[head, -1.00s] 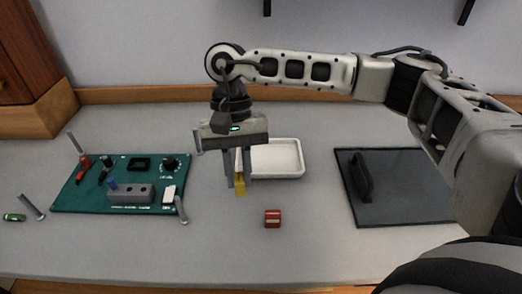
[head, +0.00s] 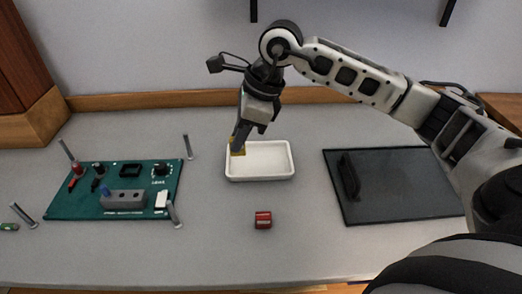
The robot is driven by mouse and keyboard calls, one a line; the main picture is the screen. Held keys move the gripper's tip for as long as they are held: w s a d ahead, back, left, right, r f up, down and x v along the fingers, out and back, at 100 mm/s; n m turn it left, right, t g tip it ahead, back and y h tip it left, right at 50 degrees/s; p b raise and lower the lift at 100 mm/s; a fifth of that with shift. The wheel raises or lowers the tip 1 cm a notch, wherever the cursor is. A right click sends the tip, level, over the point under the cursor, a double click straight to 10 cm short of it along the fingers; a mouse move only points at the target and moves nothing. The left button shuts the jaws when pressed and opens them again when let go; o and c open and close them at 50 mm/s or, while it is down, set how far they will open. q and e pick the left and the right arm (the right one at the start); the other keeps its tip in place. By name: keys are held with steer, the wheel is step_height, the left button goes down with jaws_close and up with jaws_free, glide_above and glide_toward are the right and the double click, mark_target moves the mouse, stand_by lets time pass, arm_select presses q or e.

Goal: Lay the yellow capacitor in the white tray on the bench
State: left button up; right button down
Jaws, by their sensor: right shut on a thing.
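The yellow capacitor (head: 238,149) shows at the tips of my right gripper (head: 239,141), which is shut on it. In this view it overlaps the back left part of the white tray (head: 259,179); I cannot tell whether it touches the tray. The tray lies on the grey bench (head: 320,255) and its visible floor is bare. The gripper is turned so that one finger largely hides the other. My left gripper is not in view.
A green circuit board (head: 85,207) with several parts and metal posts lies at the left. A red component (head: 263,220) sits in front of the tray. A dark panel with a handle (head: 400,205) lies at the right. A small green cylinder (head: 10,227) lies far left.

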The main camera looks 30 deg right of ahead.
steer(key=w+d+f, duration=0.1)
steer(key=d+f, duration=0.1)
steer(key=w+d+f, duration=0.2)
steer(key=d+f, duration=0.1)
steer(key=w+d+f, duration=0.1)
steer(key=d+f, duration=0.2)
steer(key=shift+w, duration=0.2)
step_height(320, 180, down, 3)
steer(key=shift+d, duration=0.15)
steer(key=shift+f, duration=0.2)
steer(key=c, duration=1.3)
jaws_free()
steer(key=shift+c, duration=0.2)
steer(key=shift+r, duration=0.1)
